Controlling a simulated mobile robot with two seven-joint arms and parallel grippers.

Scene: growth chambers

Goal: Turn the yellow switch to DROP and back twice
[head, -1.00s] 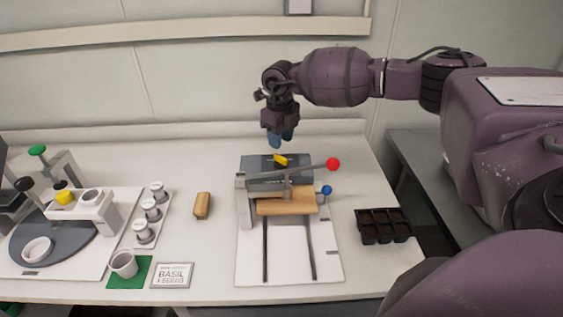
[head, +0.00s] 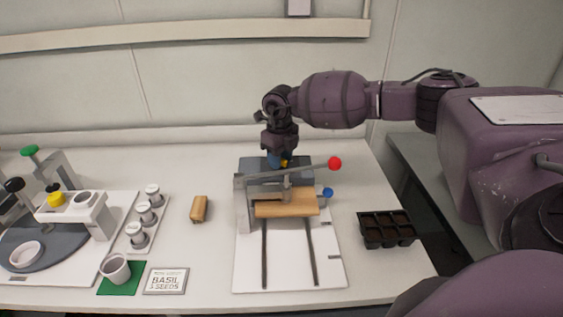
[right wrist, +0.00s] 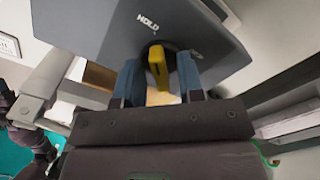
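The yellow switch (head: 285,163) sits on the grey box (head: 249,172) behind the press-like frame; in the head view my right gripper (head: 277,163) mostly covers it. In the right wrist view the yellow switch (right wrist: 158,68) stands out from the grey panel (right wrist: 95,40), just by the word HOLD. The two blue fingers of my right gripper (right wrist: 158,82) are apart, one on each side of the switch, with gaps visible between. No DROP label can be read. My left gripper does not show.
A lever with a red knob (head: 335,163) crosses in front of the grey box. A blue knob (head: 328,192) and a wooden block (head: 287,205) are below it. A black cell tray (head: 388,229) lies to the right, a tan block (head: 199,208) to the left.

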